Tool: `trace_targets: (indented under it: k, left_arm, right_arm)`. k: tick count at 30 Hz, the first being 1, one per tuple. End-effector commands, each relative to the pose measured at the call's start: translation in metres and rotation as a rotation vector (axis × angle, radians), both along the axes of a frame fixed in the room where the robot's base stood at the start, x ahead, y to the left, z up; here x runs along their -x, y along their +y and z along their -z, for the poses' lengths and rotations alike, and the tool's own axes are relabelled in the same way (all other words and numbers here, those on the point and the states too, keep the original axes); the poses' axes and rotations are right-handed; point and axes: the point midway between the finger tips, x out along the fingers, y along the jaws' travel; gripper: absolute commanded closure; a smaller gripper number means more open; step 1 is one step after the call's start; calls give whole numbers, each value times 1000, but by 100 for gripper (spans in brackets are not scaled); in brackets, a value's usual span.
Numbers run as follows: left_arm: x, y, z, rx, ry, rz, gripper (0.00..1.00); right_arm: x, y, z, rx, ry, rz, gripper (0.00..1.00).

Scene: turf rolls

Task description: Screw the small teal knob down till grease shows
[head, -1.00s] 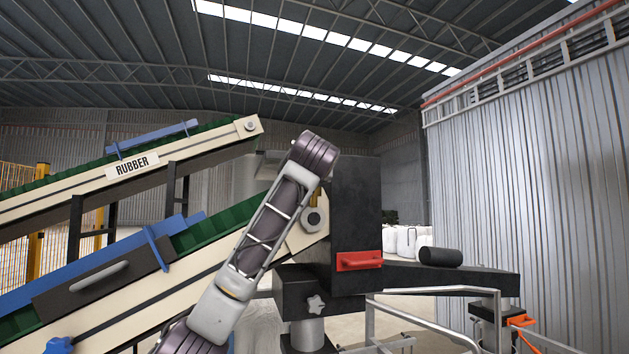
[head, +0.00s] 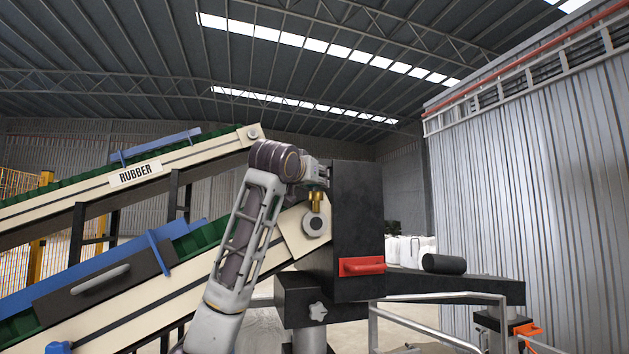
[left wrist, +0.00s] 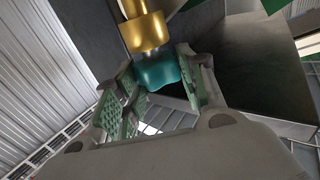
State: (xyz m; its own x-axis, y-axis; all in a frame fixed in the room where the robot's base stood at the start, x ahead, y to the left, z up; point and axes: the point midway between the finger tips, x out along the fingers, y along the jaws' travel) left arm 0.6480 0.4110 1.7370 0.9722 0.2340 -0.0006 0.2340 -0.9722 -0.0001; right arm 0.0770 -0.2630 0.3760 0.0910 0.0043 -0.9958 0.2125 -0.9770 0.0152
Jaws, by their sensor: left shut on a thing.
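The teal knob (left wrist: 160,73) shows in the left wrist view, between the two green-padded fingers of my left gripper (head: 318,182). It sits at the end of a brass fitting (left wrist: 146,32). In the head view the brass fitting (head: 317,202) stands upright above the round bearing (head: 315,224) at the end of the lower conveyor. My left gripper is over it from above, shut on the knob. The knob itself cannot be made out in the head view. No grease can be made out in either view. My right gripper is not in view.
A black machine housing (head: 357,215) with a red handle (head: 361,266) stands just right of the gripper. The lower conveyor (head: 130,300) and the upper RUBBER conveyor (head: 90,190) run at left. A dark roll (head: 443,264) lies on the black table at right.

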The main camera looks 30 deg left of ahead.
Motion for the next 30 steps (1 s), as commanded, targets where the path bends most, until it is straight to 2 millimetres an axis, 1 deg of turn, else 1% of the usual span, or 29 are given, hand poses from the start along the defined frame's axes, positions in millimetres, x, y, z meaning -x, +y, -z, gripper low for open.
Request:
trace_targets:
  k: [11,12,16,17,30]
  left_arm:
    - [1,0,-1,0,-3,3,83]
    - [1,0,-1,0,-3,3,56]
    - [1,0,-1,1,-2,3,39]
    - [1,0,-1,1,-2,3,38]
    - [0,0,0,0,0,-5,38]
  right_arm:
    - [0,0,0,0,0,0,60]
    - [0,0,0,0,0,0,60]
    - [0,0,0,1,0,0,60]
    - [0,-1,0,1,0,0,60]
    - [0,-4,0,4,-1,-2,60]
